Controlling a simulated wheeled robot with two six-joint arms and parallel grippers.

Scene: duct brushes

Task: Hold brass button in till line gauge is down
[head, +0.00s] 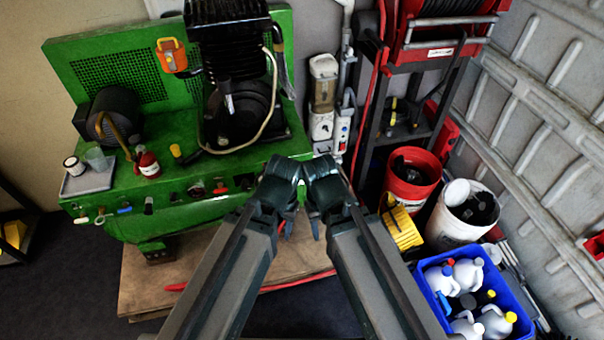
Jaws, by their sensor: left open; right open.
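The green machine (180,140) has a row of small controls along its front edge. A round dark-faced dial (196,189), possibly the line gauge, sits in this row, but its needle is too small to read. A small yellowish fitting (100,217) near the left end may be the brass button; I cannot tell for sure. My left gripper (287,228) and my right gripper (315,228) hang close together before the machine's right front corner, apart from these controls. Both are open and look empty. My arms hide part of the lower front.
A grey tray (88,181) with small containers and a red bottle (147,163) stand on the machine's left. A red bucket (412,174), a white bucket (462,214) and a blue crate (430,292) of jugs crowd the right. Floor at lower left is clear.

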